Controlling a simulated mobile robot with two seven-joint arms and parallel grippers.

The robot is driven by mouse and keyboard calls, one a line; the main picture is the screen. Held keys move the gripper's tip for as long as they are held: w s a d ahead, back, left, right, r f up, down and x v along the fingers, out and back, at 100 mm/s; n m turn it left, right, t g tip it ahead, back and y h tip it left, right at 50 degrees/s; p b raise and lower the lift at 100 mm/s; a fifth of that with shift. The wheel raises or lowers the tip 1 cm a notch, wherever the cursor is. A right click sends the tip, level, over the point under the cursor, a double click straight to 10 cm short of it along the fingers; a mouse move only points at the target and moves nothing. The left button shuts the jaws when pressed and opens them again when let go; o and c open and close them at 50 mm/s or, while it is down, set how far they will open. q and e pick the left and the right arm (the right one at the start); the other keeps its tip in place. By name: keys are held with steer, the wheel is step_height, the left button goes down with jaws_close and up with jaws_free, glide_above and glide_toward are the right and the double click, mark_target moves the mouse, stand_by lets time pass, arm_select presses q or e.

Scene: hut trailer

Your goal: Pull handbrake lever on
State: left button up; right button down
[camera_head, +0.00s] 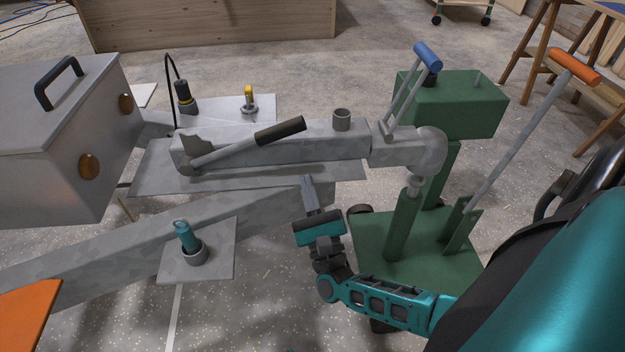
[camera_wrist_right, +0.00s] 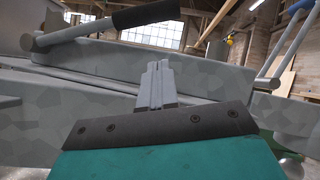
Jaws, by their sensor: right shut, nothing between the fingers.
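The handbrake lever (camera_head: 243,148) is a grey bar with a black grip, mounted on the side of the grey trailer coupling (camera_head: 320,146). It leans at a low angle, rising to the right from its pivot. My right gripper (camera_head: 308,183) is shut and empty, just below and in front of the coupling beam, apart from the lever. Its closed fingers also show in the right wrist view (camera_wrist_right: 157,68), pointing toward the beam, lower than the grip. My left gripper is not in view.
An orange-handled lever (camera_head: 574,67) rises at the right. A metal box (camera_head: 50,135) is at the left. A teal pin (camera_head: 186,236) sits on the near beam.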

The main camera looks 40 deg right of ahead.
steer(key=x, duration=0.4)
steer(key=shift+r, duration=0.1)
steer(key=shift+w+a+r+p, duration=0.1)
steer(key=shift+w+r+p, duration=0.2)
steer(key=shift+r, duration=0.3)
steer(key=shift+w+r+p, duration=0.15)
steer(key=shift+w+r, duration=0.1)
steer(key=shift+r, duration=0.35)
steer(key=shift+w+a+r, duration=0.15)
steer(key=shift+w+r, duration=0.1)
steer(key=shift+r, duration=0.4)
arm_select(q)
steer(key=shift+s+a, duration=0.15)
arm_select(e)
steer(key=shift+r, duration=0.1)
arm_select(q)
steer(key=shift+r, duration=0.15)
arm_select(e)
steer(key=shift+r, duration=0.1)
